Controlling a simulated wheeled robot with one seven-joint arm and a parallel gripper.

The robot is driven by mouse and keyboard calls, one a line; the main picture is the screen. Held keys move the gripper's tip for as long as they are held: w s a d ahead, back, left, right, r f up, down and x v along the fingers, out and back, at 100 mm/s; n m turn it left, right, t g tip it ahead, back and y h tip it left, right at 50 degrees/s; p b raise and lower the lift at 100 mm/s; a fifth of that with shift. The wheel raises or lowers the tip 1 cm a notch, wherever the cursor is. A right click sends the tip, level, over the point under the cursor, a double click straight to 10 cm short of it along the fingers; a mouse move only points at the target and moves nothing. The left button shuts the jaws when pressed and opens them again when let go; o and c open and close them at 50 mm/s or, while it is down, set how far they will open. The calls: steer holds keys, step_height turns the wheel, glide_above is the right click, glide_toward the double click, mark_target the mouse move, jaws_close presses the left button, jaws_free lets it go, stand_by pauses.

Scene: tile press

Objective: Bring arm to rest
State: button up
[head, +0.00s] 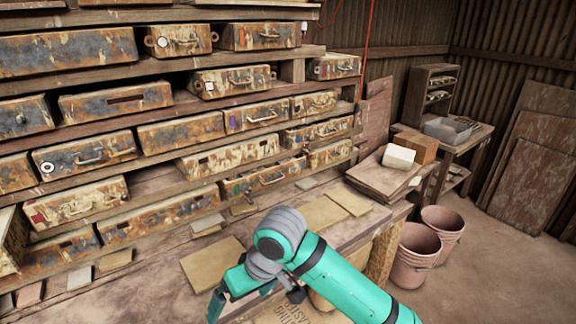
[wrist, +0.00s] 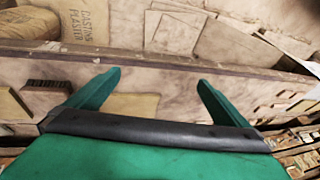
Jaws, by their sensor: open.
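My arm (head: 335,279) is teal with grey joints and reaches in from the lower right of the head view, over the workbench (head: 340,238). In the head view its end points down at the bottom centre, and the fingertips are cut off or hidden. In the wrist view my gripper (wrist: 158,82) shows two teal fingers spread wide apart. Nothing is between them. The bench's front edge and a tan tile (wrist: 130,106) show behind the fingers.
Shelves of worn metal cases (head: 85,157) fill the left. Flat tiles (head: 212,264) lie on the bench. Two pink buckets (head: 414,256) stand on the floor at right. A side table (head: 468,139) holds a grey bin (head: 447,130). Open floor lies at lower right. A plaster sack (wrist: 82,22) shows below the bench.

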steer(key=w+a+r+m+t+y, duration=0.2)
steer(key=a+t+y, duration=0.25)
steer(key=a, duration=0.35)
steer(key=w+a+r+m+t+y, duration=0.1)
steer(key=w+a+m+t+y, duration=0.15)
steer(key=a+y, duration=0.35)
steer(key=s+d+f+m+t+h, duration=0.45)
steer(key=s+d+f+h, duration=0.2)
steer(key=f, duration=0.25)
steer(key=s+d+f+m+t+h, duration=0.45)
steer(key=s+d+f, duration=0.2)
steer(key=f, duration=0.25)
steer(key=s+d+n+h, duration=0.1)
steer(key=s+d+n, duration=0.1)
steer(key=s, duration=0.6)
steer(key=s+d+f+n+g+h, duration=0.1)
steer(key=s+d, duration=0.4)
steer(key=s, duration=0.2)
steer(key=s+d+f+n+g+h, duration=0.1)
steer(key=s+d, duration=0.3)
steer(key=s, duration=0.4)
steer(key=shift+s+d+f+n+h, duration=0.15)
steer(key=shift+s+f+n+h, duration=0.15)
steer(key=shift+n, duration=0.55)
